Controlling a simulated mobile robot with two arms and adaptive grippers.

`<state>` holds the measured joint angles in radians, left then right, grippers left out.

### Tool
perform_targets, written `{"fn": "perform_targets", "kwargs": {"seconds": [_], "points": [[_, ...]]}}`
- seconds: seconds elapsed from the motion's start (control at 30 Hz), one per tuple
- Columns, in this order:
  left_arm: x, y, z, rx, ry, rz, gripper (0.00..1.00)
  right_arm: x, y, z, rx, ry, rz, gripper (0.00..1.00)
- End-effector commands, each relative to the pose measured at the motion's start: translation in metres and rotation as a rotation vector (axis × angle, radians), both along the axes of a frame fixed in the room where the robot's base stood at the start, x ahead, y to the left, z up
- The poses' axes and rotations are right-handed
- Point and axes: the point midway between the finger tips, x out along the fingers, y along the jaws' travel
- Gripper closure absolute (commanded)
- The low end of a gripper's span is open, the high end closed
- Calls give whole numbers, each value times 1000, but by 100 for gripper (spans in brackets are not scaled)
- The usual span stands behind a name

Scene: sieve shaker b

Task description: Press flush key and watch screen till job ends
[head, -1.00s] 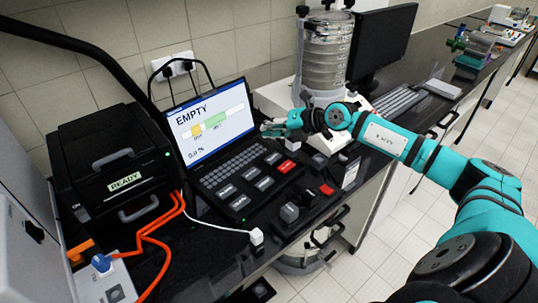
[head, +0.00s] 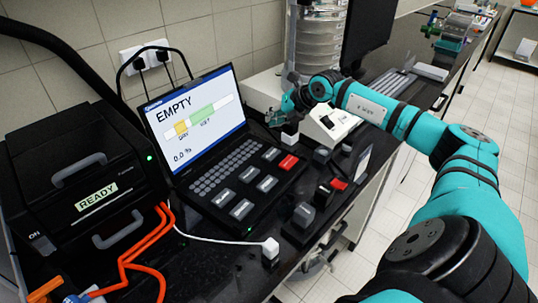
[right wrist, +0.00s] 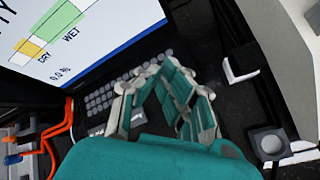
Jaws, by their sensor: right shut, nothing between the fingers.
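The screen (head: 195,115) of the laptop-like unit reads EMPTY and 0.0 %, with a yellow and green DRY/WET bar; part of it shows in the right wrist view (right wrist: 90,25). Below its small round keys is a panel with several labelled grey keys (head: 242,209) and one red key (head: 288,162). The key labels are too small to read, so I cannot tell which is flush. My right gripper (head: 275,118) is shut and empty, right of the screen and above the panel's far end. It also shows in the right wrist view (right wrist: 160,68). My left gripper is not in view.
A black box marked READY (head: 97,197) stands at the left, with orange cables (head: 135,257) beside it. A sieve stack (head: 318,45) stands behind my right gripper. Small dark blocks (head: 303,216) sit near the bench's front edge.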

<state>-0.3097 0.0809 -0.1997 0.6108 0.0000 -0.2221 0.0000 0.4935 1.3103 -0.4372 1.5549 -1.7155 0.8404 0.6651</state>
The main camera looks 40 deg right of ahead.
Motion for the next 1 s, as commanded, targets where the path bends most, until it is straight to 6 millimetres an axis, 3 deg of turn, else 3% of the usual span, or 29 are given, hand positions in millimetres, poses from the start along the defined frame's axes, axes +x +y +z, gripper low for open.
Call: {"fn": "perform_targets", "kwargs": {"seconds": [0.37,0.53,0.83,1.0], "points": [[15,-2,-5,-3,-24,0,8,0,1,-10,1,1,2,100],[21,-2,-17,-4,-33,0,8,0,1,-28,1,1,2,100],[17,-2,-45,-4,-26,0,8,0,0,-72,0,1,1,100],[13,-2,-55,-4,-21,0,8,0,0,-87,0,-1,1,100]]}}
